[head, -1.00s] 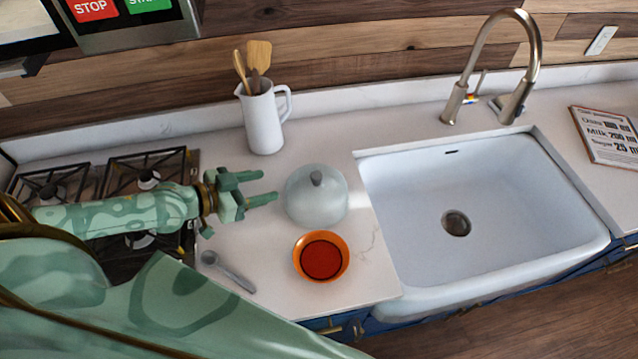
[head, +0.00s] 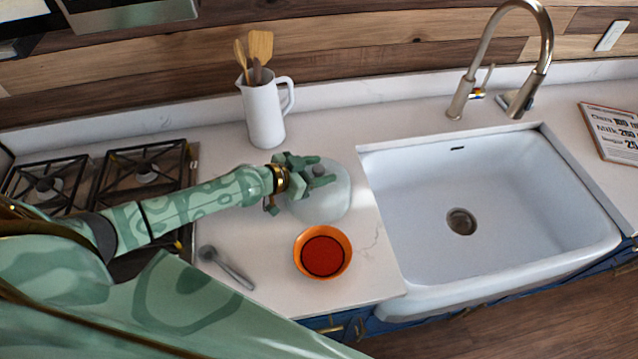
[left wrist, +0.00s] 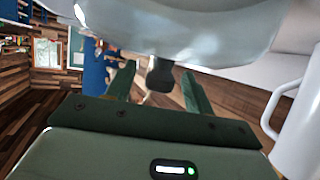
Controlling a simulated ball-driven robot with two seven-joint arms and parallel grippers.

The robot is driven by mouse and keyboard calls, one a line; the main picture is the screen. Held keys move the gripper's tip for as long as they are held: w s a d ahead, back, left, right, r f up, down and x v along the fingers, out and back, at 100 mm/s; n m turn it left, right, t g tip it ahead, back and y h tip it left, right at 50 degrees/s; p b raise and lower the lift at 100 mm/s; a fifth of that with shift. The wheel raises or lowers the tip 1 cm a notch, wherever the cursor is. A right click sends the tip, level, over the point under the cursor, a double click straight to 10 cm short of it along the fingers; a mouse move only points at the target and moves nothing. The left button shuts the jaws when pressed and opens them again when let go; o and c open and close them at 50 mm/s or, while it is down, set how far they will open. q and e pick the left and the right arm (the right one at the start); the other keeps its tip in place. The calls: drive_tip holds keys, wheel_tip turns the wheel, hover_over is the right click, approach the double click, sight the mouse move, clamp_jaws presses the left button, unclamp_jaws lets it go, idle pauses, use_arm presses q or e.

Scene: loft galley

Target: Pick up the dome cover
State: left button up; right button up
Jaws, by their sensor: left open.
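The dome cover (head: 334,204) is a translucent pale dome with a dark grey knob on top. It stands on the white counter, left of the sink. My left gripper (head: 320,172) is open at the top of the dome, with its fingers on either side of the knob in the head view. In the left wrist view the dark knob (left wrist: 160,75) shows between the two green fingers, and the dome (left wrist: 190,25) fills the upper part. I cannot tell whether the fingers touch the knob. My right gripper is not in view.
An orange bowl (head: 346,263) with red contents stands just in front of the dome. A grey spoon (head: 230,268) lies to its left. A white pitcher (head: 264,115) with utensils stands behind. The stove (head: 145,170) is at left, the sink (head: 500,200) at right.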

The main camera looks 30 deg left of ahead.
use_arm(q)
drive_tip(key=shift+w+d, duration=0.1)
drive_tip(key=shift+w, duration=0.05)
drive_tip(key=shift+c, duration=0.3)
drive_tip(key=c, duration=0.9)
drive_tip(key=shift+r, duration=0.1)
drive_tip(key=shift+r, duration=0.25)
drive_tip(key=r+p, duration=0.1)
drive_tip(key=r, duration=0.1)
drive_tip(key=s+r+p, duration=0.1)
drive_tip(key=r+p, duration=0.1)
drive_tip(key=s+r+p, duration=0.1)
drive_tip(key=s+r, duration=0.1)
drive_tip(key=s, duration=0.2)
drive_tip(key=s+d+r+p, duration=0.1)
drive_tip(key=s+r, duration=0.2)
drive_tip(key=s, duration=0.1)
drive_tip(key=s+r+p, duration=0.2)
drive_tip(key=s+r, duration=0.1)
drive_tip(key=s, duration=0.2)
drive_tip(key=shift+d+r, duration=0.1)
drive_tip(key=shift+d, duration=0.1)
